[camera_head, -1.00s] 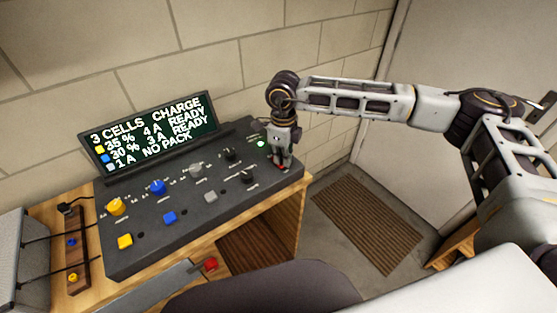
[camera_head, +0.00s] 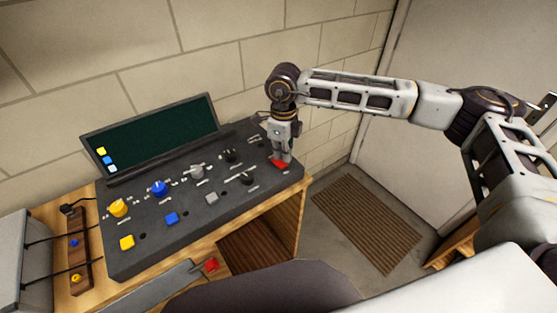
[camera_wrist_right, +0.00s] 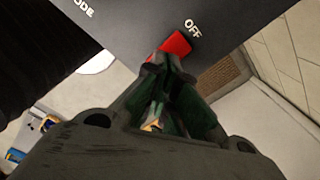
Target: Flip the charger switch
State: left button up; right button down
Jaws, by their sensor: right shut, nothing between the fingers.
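The charger (camera_head: 140,245) is a dark console with knobs and a tilted display (camera_head: 150,135) at its back. The display is dark, with only small yellow, blue and white squares lit at its left. The red charger switch (camera_head: 279,164) is at the console's right end. It also shows in the right wrist view (camera_wrist_right: 178,43), beside the word OFF. My right gripper (camera_head: 284,155) is shut and empty, its tips at the switch; whether they touch it I cannot tell. My left gripper is not in view.
Yellow (camera_head: 118,208), blue (camera_head: 159,188) and grey (camera_head: 197,171) knobs stand on the console. A wooden strip with plugs (camera_head: 76,250) and a grey box (camera_head: 22,262) are at the left. A red-ended object (camera_head: 211,264) lies at the front edge. A brown mat (camera_head: 366,222) is on the floor.

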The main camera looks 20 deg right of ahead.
aim_at(282, 164)
jog(key=shift+r, duration=0.75)
jog(key=shift+r+p, duration=0.55)
jog(key=shift+r, duration=0.75)
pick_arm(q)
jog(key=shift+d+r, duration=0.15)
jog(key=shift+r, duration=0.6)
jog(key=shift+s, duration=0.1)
